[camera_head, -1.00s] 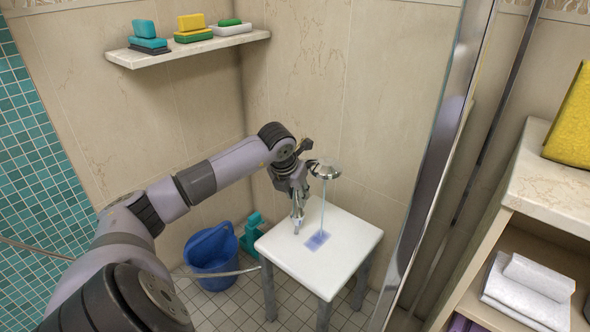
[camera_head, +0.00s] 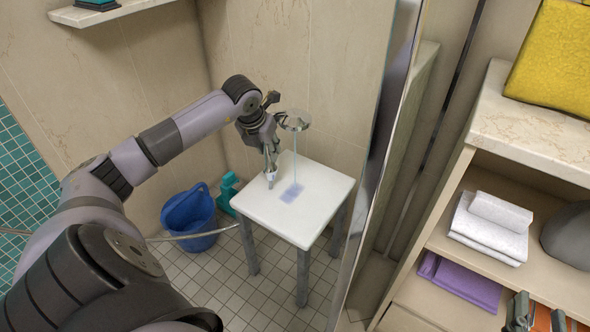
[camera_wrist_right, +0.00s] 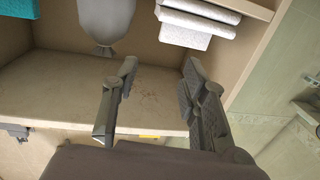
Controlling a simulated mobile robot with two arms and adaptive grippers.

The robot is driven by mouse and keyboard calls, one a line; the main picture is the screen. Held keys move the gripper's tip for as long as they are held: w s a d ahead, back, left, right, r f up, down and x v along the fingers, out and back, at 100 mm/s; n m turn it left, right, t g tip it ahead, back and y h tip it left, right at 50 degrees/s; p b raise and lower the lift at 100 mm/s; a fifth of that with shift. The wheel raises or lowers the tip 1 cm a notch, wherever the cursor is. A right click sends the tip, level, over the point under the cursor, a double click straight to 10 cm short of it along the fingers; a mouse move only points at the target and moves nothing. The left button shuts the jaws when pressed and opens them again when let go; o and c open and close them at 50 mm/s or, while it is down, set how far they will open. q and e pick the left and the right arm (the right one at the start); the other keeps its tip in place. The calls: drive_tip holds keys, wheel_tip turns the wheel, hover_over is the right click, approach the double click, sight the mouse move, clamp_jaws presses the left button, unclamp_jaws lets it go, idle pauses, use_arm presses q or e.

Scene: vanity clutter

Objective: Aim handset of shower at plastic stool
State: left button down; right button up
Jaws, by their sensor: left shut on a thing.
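The white plastic stool (camera_head: 318,208) stands on the tiled floor below my left arm in the head view. My left gripper (camera_head: 270,160) is shut on the shower handset, above the stool's back-left part. The handset's round chrome head (camera_head: 296,121) is over the stool and faces down. A thin pale column runs from it to a bluish patch on the seat. The gripper hides most of the handle. My right gripper (camera_head: 535,314) shows at the bottom right edge. In the right wrist view it (camera_wrist_right: 158,82) is open and empty, before a shelf.
A blue bucket (camera_head: 190,215) and a teal object (camera_head: 228,190) stand left of the stool. A glass panel with a metal edge (camera_head: 372,165) separates the stool from the shelf unit (camera_head: 440,215), which holds white towels (camera_head: 488,228) and a purple cloth (camera_head: 466,284).

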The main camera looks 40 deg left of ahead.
use_arm(q)
drive_tip(key=shift+w+d, duration=0.1)
drive_tip(key=shift+w, duration=0.05)
use_arm(e)
drive_tip(key=shift+f, duration=0.1)
use_arm(q)
drive_tip(key=shift+w, duration=0.15)
drive_tip(key=shift+w+d+r+p, duration=0.1)
drive_tip(key=shift+w+d+p, duration=0.3)
drive_tip(key=shift+w+d, duration=0.55)
drive_tip(key=shift+w, duration=0.2)
use_arm(e)
drive_tip(key=shift+s+d+f+g+h, duration=0.15)
drive_tip(key=shift+s+d+f+g, duration=0.1)
drive_tip(key=shift+f+g, duration=0.45)
drive_tip(key=shift+s+d+f+g+h, duration=0.1)
drive_tip(key=shift+s+f+g+h, duration=0.25)
drive_tip(key=shift+f, duration=0.6)
drive_tip(key=shift+s+d+f+g, duration=0.15)
drive_tip(key=shift+d+f+g, duration=0.05)
drive_tip(key=shift+f+g, duration=0.55)
